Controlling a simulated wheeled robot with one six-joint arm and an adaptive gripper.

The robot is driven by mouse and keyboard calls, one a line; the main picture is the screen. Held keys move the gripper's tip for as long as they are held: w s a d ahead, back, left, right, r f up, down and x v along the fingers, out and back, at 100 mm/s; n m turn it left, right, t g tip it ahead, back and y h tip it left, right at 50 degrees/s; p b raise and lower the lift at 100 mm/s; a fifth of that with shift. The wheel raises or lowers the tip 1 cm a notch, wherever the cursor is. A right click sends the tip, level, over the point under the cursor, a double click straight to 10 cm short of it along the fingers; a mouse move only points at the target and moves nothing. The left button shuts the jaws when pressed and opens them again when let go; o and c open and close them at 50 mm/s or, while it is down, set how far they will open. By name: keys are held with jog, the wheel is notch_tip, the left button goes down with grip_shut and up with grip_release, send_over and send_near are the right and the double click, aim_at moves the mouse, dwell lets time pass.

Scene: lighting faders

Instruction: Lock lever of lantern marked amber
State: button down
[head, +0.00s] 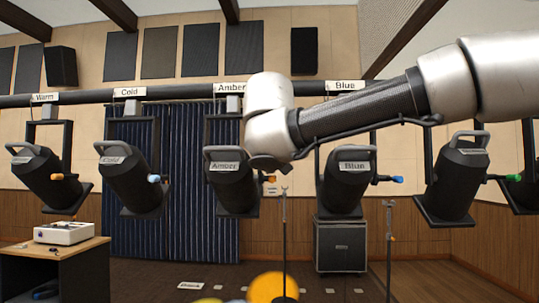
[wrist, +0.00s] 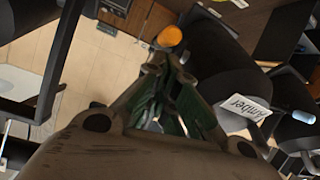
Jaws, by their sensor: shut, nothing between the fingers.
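The lantern marked Amber (head: 232,190) hangs from the overhead bar, a black body with a handle on top. Its label also shows in the wrist view on the dark lantern body (wrist: 222,85). Its lock lever ends in an orange knob (head: 270,179), which appears in the wrist view (wrist: 170,36) just beyond the fingertips. My gripper (wrist: 162,65) is shut and empty, its tips close to the knob; whether they touch cannot be told. In the head view my gripper (head: 268,163) is partly hidden by my wrist, right by the lever. The lever's shaft is mostly hidden.
The Cold lantern (head: 135,183) with a light-blue knob hangs to the left. The Blue lantern (head: 343,185) with a blue knob hangs to the right. The Warm lantern (head: 42,177) is farther left. Two thin stands (head: 284,240) rise below. A desk (head: 70,262) stands lower left.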

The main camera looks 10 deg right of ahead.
aim_at(270, 179)
jog(key=shift+s+a+f, duration=0.1)
jog(key=shift+s+f, duration=0.2)
jog(key=shift+f, duration=0.35)
jog(key=shift+s+a+f, duration=0.1)
jog(key=shift+s+f, duration=0.2)
jog(key=shift+f, duration=0.35)
jog(key=shift+f, duration=0.1)
